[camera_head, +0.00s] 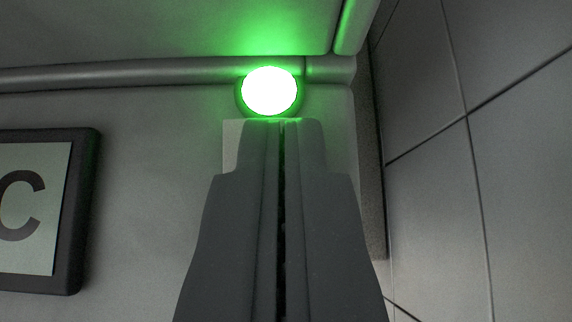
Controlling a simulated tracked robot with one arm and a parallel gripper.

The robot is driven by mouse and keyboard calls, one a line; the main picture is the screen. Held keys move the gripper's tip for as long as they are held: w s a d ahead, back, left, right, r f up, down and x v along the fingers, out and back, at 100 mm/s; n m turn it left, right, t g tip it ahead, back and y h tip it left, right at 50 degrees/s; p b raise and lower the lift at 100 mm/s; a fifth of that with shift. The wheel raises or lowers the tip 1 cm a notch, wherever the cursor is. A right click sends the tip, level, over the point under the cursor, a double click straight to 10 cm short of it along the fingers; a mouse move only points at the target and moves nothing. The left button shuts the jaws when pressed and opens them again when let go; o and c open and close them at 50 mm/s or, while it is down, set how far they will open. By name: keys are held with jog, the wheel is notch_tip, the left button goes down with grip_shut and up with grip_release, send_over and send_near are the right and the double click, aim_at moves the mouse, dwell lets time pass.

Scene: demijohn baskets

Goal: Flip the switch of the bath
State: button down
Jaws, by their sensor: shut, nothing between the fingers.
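My gripper (283,122) is shut and empty, pointing at the grey front of the bath (150,160). Its fingertips sit just below a round lamp (270,91) that glows white with a green halo. A light plate (230,145) shows partly behind the fingertips, mostly hidden by them; this may be the switch's plate. The switch itself is hidden, and I cannot tell whether the fingertips touch it.
A dark-framed sign with the letter C (84,215) is on the bath front at the left. A ledge (120,74) runs along the top. A tiled wall (480,160) stands close on the right.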

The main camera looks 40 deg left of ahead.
jog(key=shift+w+a, duration=0.1)
jog(key=shift+a, duration=0.2)
jog(key=shift+d, duration=0.35)
jog(key=shift+w+a, duration=0.1)
jog(key=shift+a, duration=0.05)
jog(key=shift+w+a+r, duration=0.1)
jog(key=shift+w+a, duration=0.25)
jog(key=shift+w, duration=0.1)
jog(key=shift+r, duration=0.15)
